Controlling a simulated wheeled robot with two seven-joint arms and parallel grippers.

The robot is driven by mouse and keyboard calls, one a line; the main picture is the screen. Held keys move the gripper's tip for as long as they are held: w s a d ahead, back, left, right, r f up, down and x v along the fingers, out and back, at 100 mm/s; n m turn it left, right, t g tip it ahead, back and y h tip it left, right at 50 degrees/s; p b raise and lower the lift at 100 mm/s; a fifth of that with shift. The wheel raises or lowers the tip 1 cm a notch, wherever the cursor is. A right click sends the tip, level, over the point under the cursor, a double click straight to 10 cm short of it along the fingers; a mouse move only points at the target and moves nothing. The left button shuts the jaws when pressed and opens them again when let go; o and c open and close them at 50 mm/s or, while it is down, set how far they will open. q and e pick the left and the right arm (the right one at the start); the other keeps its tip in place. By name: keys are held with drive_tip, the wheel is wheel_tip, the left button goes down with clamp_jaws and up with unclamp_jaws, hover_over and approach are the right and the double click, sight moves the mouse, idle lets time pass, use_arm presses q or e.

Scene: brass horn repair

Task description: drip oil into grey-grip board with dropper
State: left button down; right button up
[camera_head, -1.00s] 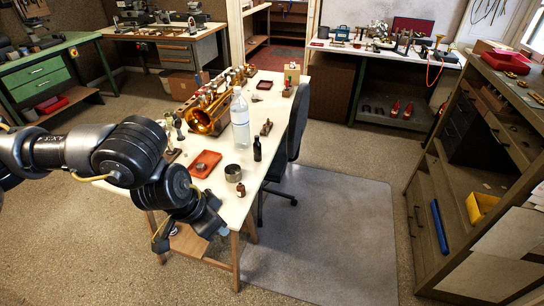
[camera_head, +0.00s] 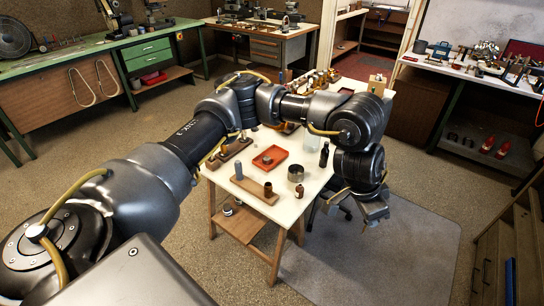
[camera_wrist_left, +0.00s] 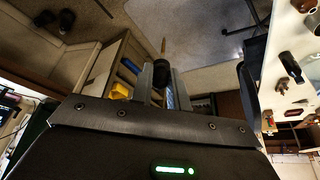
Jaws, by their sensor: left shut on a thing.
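My left gripper (camera_head: 372,212) is beyond the table's right edge, over the floor mat. In the left wrist view, its fingers (camera_wrist_left: 162,88) are shut on the dropper, whose black bulb (camera_wrist_left: 162,72) shows between them with a thin tan part past it. The dropper cannot be made out in the head view. A wooden board (camera_head: 253,189) with an upright grey grip (camera_head: 239,170) and a brown cup-like piece (camera_head: 268,189) lies at the table's near left corner, well apart from the gripper. My right gripper is not in view.
On the white table (camera_head: 284,208) are a red tray (camera_head: 281,153), a metal tin (camera_head: 295,173), a small brown bottle (camera_head: 300,191) and a dark bottle (camera_head: 324,156). Another wooden board (camera_head: 231,151) is partly behind my arm, which spans the table.

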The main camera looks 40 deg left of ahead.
use_arm(q)
drive_tip(key=w+a+f+n+t+y+p, duration=0.1)
drive_tip(key=w+a+f+n+y+p, duration=0.15)
drive_tip(key=w+a+n, duration=0.7)
drive_tip(key=a+f+n+y+p, duration=0.1)
drive_tip(key=a+f, duration=0.2)
drive_tip(key=a, duration=1.1)
drive_tip(key=s+a+f+n+y+p, duration=0.1)
drive_tip(key=a+f, duration=0.2)
drive_tip(key=a, duration=1.1)
drive_tip(key=shift+a+f+n, duration=0.15)
drive_tip(key=shift+n, duration=0.2)
drive_tip(key=shift+f, duration=0.1)
wheel_tip(320, 180, down, 4)
drive_tip(key=b, duration=0.5)
drive_tip(key=shift+r, duration=0.25)
